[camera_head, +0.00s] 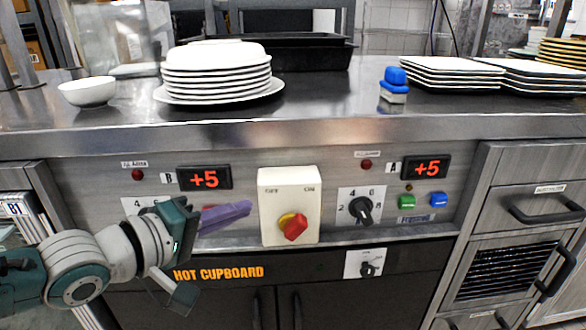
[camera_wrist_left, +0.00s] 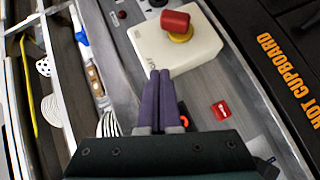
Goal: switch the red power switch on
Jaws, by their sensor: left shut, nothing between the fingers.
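The red power switch (camera_head: 295,227) is a red rotary handle on a yellow base, on a cream box (camera_head: 290,185) marked OFF at upper left and ON at upper right. The handle slants from lower left to upper right; I cannot tell which end is its pointer. In the left wrist view the red handle (camera_wrist_left: 175,22) stands out from the box, beyond the fingertips. My left gripper (camera_head: 249,208) has purple fingers, pressed together and empty, just left of the box. The fingers also show in the left wrist view (camera_wrist_left: 160,74). My right gripper is not in view.
A black knob (camera_head: 361,209) and green (camera_head: 407,201) and blue (camera_head: 438,200) buttons lie right of the box. A red part (camera_wrist_left: 221,110) sits on the panel near my fingers. Stacked plates (camera_head: 217,75) and a bowl (camera_head: 88,92) stand on the counter (camera_head: 330,128) above.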

